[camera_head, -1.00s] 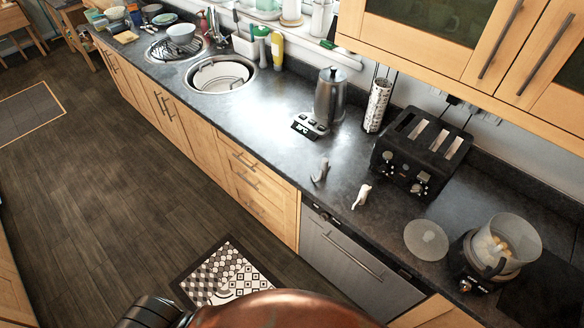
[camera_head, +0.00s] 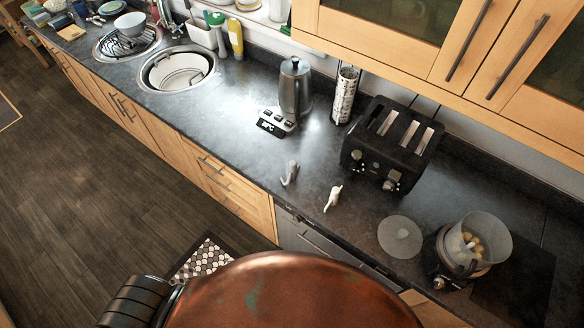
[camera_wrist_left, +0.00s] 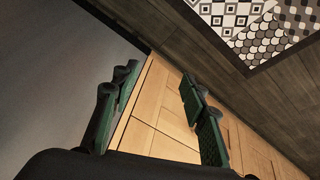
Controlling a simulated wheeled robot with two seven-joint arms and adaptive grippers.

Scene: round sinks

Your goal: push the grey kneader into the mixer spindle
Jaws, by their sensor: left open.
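A small grey piece (camera_head: 291,173), which may be the grey kneader, lies on the dark counter. A similar white piece (camera_head: 333,197) lies to its right. The mixer (camera_head: 443,273) stands at the right, with a clear bowl (camera_head: 476,241) holding pale lumps; its spindle cannot be made out. In the left wrist view my left gripper (camera_wrist_left: 158,82) is open and empty, its green-padded fingers well apart. It points down past wooden cabinet fronts, with floor beyond. Neither gripper shows in the head view.
A round translucent disc (camera_head: 400,237) lies left of the mixer. A black toaster (camera_head: 390,145), a kettle (camera_head: 295,88) and a small scale (camera_head: 276,122) stand behind the small pieces. Wall cabinets (camera_head: 400,45) overhang the back. A patterned mat (camera_wrist_left: 255,30) lies on the floor.

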